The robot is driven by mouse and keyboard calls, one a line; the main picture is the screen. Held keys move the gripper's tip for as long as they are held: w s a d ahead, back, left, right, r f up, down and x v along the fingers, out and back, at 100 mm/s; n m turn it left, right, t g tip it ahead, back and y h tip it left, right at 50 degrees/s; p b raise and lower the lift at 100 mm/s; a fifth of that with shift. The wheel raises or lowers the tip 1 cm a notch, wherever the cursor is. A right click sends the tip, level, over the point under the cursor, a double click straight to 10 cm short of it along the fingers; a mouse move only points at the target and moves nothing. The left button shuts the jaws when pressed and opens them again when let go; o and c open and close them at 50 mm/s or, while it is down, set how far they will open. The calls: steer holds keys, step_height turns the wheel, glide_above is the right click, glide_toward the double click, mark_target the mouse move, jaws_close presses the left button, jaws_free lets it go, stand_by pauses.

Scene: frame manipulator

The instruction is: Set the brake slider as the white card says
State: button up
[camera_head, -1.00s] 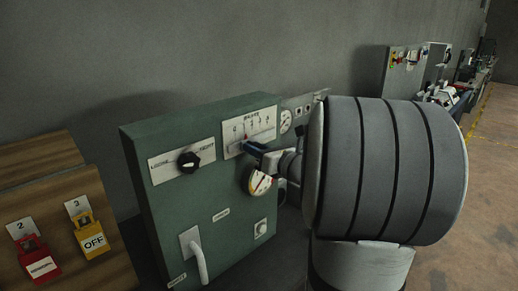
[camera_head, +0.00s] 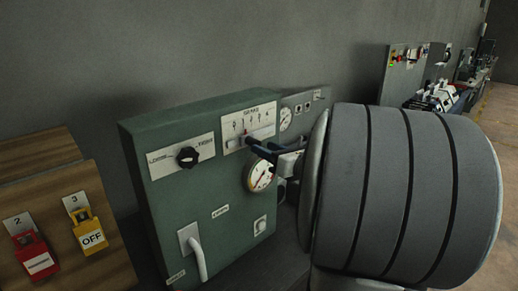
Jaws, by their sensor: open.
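The brake slider plate (camera_head: 231,126) is a white scale with small numbers, at the upper right of the green panel (camera_head: 165,221). Its slot and pointer are small and partly behind my gripper, so I cannot read the setting. My gripper (camera_head: 259,142) is at the plate's lower right, its dark fingers open and close to the slider. I cannot tell whether they touch it. My large grey arm link fills the right side. I cannot make out a white card with readable instructions.
A black rotary knob (camera_head: 187,157) sits left of the slider, and a round gauge (camera_head: 262,177) below it.

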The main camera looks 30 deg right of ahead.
steer(key=v, duration=0.3)
stand_by(0.5)
steer(key=s+a+f+n+g+y, duration=0.25)
steer(key=a+f+n+g, duration=0.2)
steer(key=a+n, duration=0.35)
steer(key=s+a+f+n+g+y, duration=0.1)
steer(key=s+a+f+n+g, duration=0.35)
steer(key=a, duration=0.55)
steer(key=s+f+n+g+h, duration=0.2)
steer(key=s+n+h, duration=0.2)
steer(key=n, duration=0.7)
steer(key=s+f+n+g+h, duration=0.3)
steer(key=s+n+h, duration=0.1)
steer(key=n, duration=0.7)
steer(key=shift+s+a+f+n+b, duration=0.35)
steer(key=shift+s+a+b, duration=0.1)
steer(key=shift+s, duration=0.4)
steer(key=shift+h, duration=0.25)
